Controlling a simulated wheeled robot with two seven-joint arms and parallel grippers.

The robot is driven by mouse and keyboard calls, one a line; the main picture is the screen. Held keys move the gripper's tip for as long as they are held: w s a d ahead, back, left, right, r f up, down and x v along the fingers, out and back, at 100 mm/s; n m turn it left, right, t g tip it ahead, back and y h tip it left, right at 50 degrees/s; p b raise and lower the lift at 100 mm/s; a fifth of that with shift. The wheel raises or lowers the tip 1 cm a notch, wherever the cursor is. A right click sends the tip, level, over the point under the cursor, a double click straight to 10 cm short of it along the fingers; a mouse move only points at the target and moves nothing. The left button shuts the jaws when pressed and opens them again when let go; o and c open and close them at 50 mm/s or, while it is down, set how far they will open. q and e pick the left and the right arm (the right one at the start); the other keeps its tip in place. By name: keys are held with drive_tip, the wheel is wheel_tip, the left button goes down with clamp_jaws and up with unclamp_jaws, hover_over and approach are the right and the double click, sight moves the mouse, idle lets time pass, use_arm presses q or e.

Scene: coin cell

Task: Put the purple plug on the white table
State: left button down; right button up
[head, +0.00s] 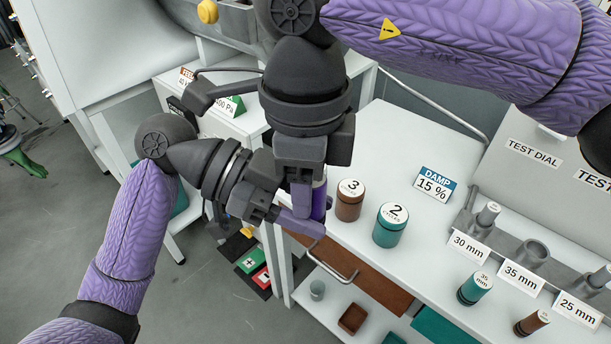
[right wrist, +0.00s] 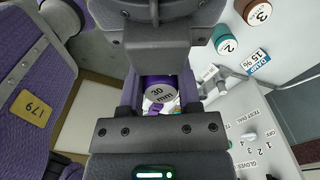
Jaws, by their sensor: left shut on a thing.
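The purple plug (head: 319,199) is a dark purple cylinder, mostly hidden between my two grippers in the head view. In the right wrist view its pale cap marked "30 mm" (right wrist: 160,93) faces the camera. My left gripper (head: 300,222) is shut on the plug from below left. My right gripper (head: 309,190) comes down from above with its fingers on either side of the plug. Whether these fingers press on it I cannot tell. The plug is in the air near the left edge of the white table (head: 385,135).
A brown plug "3" (head: 350,202) and a teal plug "2" (head: 390,225) stand on the table. A grey holder (head: 533,256) is at right, with smaller plugs before it. A second white surface with signs (head: 243,128) is at left. The table is clear behind the plugs.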

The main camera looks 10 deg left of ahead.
use_arm(q)
drive_tip(key=shift+c, duration=1.1)
unclamp_jaws()
